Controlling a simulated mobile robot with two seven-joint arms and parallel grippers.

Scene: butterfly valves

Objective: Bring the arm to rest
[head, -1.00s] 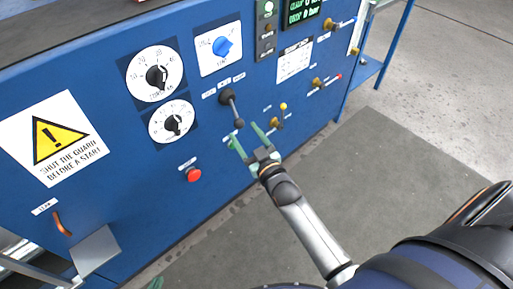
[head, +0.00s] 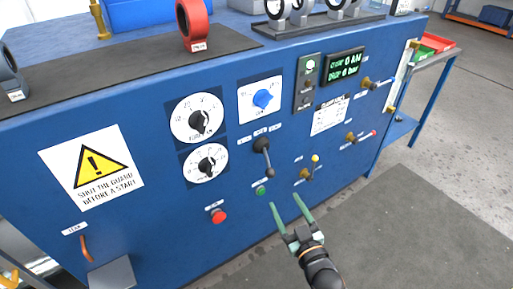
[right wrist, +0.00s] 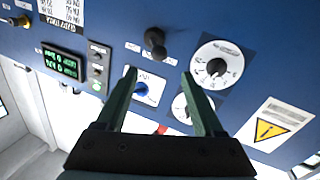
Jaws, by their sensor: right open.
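My right gripper (head: 291,215) is open and empty in front of the blue panel, below the black lever (head: 263,154) and clear of it. Its two green fingers also show in the right wrist view (right wrist: 160,95), spread apart with nothing between them. A green button (head: 261,190) and a red button (head: 218,216) are on the panel to the left of the gripper. A small yellow-tipped valve handle (head: 309,170) is just above it. My left gripper does not show in the head view.
The blue panel carries white dials (head: 197,118), a blue knob (head: 263,98) and a green-lit display (head: 344,65). A red ring (head: 192,24) stands on the bench top. A table with red and green trays (head: 433,40) stands at the right. The grey floor mat (head: 400,235) is clear.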

